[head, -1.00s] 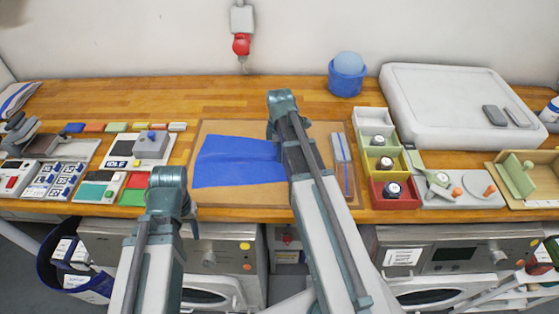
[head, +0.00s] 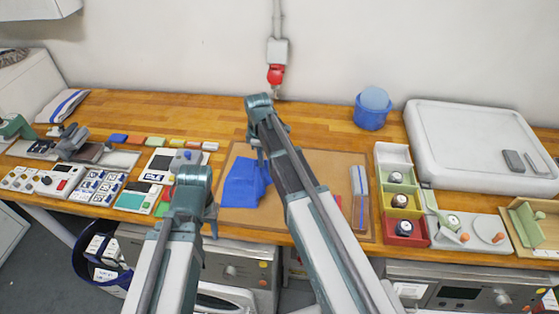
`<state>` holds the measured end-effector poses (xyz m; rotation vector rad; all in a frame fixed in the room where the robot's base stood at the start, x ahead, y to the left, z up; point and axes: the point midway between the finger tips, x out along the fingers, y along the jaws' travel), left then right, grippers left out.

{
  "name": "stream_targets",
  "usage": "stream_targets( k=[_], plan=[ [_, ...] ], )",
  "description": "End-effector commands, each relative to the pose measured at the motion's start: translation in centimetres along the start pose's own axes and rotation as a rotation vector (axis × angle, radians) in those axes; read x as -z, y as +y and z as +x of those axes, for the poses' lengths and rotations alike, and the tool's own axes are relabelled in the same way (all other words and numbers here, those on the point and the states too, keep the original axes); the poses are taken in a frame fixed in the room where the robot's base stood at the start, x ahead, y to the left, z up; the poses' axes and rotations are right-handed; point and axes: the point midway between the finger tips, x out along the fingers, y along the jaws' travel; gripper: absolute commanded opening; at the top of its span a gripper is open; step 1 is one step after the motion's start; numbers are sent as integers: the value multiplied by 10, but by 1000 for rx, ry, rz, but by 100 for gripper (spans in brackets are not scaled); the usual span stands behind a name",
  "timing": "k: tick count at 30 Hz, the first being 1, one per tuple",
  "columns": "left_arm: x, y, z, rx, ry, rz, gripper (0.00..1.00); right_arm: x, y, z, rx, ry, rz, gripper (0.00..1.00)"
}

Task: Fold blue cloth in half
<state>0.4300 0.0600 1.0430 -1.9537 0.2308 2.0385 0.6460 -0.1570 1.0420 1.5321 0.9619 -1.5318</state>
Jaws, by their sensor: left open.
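The blue cloth (head: 240,187) lies on the brown mat (head: 325,200) in the head view, at the mat's left side. It now shows as a narrow, uneven patch with its right edge by my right arm. My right gripper (head: 263,161) is at the cloth's upper right edge, pointing down; my arm hides part of it, and whether its fingers hold cloth is not clear. My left gripper (head: 212,226) is open, near the table's front edge, below and left of the cloth and apart from it.
Coloured bins (head: 403,229) and a large white box (head: 470,145) stand to the right. Devices and coloured pieces (head: 130,200) crowd the left. The table behind the mat is mostly clear.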

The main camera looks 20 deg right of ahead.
Motion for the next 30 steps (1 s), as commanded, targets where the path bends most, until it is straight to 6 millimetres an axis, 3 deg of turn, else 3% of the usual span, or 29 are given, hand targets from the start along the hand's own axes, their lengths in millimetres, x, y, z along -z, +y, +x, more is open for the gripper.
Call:
stream_targets(
  k=[1,6,13,21,30],
  plan=[
    [0,1,8,0,0,0,50,14,2,8,0,0,-3,0],
    [2,3,33,0,0,-1,50,49,2,33,0,0,-3,0],
    [4,7,69,0,0,-2,50,86,1,70,0,0,-2,0],
    [6,9,93,0,0,-3,50,108,1,94,0,0,-1,0],
    [6,9,96,0,0,-2,50,113,0,97,0,0,1,0]
  ],
)
